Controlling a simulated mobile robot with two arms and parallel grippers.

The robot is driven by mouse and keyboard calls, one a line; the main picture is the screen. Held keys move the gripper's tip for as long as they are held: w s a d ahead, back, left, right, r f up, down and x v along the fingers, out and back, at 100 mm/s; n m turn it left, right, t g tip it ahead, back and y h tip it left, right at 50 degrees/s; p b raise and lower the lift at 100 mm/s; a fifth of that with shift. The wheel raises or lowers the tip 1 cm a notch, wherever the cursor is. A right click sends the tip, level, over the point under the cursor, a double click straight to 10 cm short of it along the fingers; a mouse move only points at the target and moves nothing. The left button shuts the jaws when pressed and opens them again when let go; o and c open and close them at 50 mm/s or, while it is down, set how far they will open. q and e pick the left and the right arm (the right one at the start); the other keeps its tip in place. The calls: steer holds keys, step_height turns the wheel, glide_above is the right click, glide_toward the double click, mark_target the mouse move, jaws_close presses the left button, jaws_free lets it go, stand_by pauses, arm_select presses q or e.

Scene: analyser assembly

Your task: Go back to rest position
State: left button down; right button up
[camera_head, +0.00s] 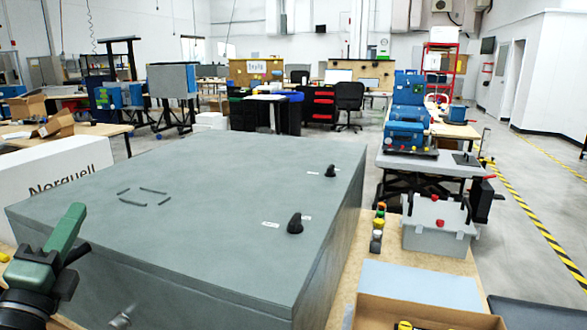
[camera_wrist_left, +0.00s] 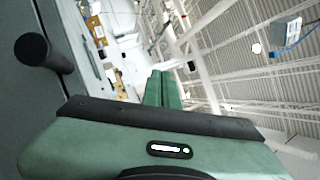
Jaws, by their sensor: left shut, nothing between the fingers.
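My left gripper (camera_head: 74,214) is green and black and stands at the left edge of the head view, in front of the near left side of the large grey box (camera_head: 190,210). Its fingers point up and look closed on nothing. In the left wrist view the two green fingertips (camera_wrist_left: 164,76) lie together with nothing between them. My right gripper shows in neither view.
The grey box carries two black knobs (camera_head: 295,224) and fills the middle of the table. A white carton (camera_head: 60,165) stands behind its left side. On the right are a grey case (camera_head: 438,236), small coloured parts (camera_head: 378,225) and an open cardboard box (camera_head: 375,312).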

arm_select(q)
steer(key=s+f+n+g+y, duration=0.2)
steer(key=f+n+g, duration=0.35)
steer(key=f, duration=0.75)
steer(key=s+f+n+g+y, duration=0.1)
steer(key=s+f+n+g, duration=0.25)
steer(key=f+n, duration=0.65)
steer(key=s+d+f+n+g+h, duration=0.2)
steer(key=s+d+f+g, duration=0.3)
steer(key=s+d+f, duration=0.5)
steer(key=s+d+f+n+g+h, duration=0.25)
steer(key=s+d+f+g, duration=0.25)
steer(key=s+f, duration=0.6)
step_height(320, 180, down, 26)
steer(key=g+p, duration=0.1)
steer(key=s+a+f+g+p, duration=0.1)
steer(key=s+a+f, duration=0.2)
steer(key=s+f, duration=1.1)
steer(key=shift+s+a+f+m+g, duration=0.2)
steer(key=shift+s+f+m+g, duration=0.15)
steer(key=shift+s, duration=0.7)
